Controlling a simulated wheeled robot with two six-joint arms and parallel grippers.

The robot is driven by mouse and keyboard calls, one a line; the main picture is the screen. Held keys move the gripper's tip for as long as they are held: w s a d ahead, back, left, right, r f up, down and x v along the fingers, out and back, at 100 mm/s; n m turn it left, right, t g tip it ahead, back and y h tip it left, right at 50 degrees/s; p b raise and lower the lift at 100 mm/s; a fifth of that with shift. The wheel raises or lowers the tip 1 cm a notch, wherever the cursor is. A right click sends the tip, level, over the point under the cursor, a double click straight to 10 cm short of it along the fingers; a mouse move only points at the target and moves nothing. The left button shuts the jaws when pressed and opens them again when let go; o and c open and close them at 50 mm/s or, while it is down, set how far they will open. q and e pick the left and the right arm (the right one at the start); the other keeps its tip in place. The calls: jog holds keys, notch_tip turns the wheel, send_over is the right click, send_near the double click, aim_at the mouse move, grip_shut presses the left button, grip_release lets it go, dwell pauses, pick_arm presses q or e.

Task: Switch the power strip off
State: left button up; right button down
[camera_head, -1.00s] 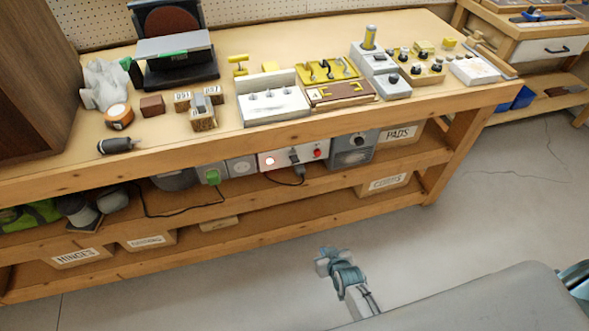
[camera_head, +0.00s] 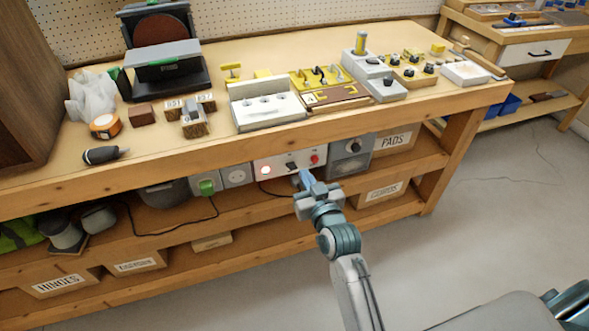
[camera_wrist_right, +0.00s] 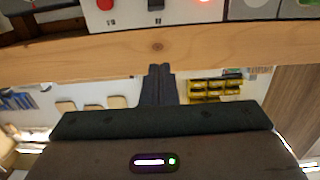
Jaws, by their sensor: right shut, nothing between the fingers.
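A white panel (camera_head: 278,163), which I take to be the power strip, is mounted under the bench top's front edge. It has a lit round lamp (camera_head: 265,170) at left, a black switch (camera_head: 291,166) in the middle and a red button (camera_head: 315,159) at right. My right gripper (camera_head: 304,176) is shut and empty, just in front of and below the switch, partly overlapping the panel. In the right wrist view, the shut fingers (camera_wrist_right: 158,70) point toward the black switch (camera_wrist_right: 155,4), with a wooden rail between in the picture. Contact is not visible.
A green-switched box (camera_head: 207,186) and grey socket (camera_head: 237,174) sit left of the panel; a grey knob box (camera_head: 350,156) sits right. The wooden lower shelf (camera_head: 240,219) runs below my gripper. Open floor (camera_head: 450,245) lies at the right.

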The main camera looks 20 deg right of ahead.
aim_at(290, 147)
jog(key=w, duration=0.9)
jog(key=shift+w+a+f, duration=0.15)
jog(key=shift+w+f, duration=0.1)
jog(key=f, duration=0.3)
jog(key=shift+s, duration=0.3)
jog(key=shift+s+f, duration=0.2)
jog(key=shift+f, duration=0.2)
pick_arm(q)
jog(key=shift+s+d+r, duration=0.1)
jog(key=shift+r, duration=0.45)
jog(key=shift+f, duration=0.15)
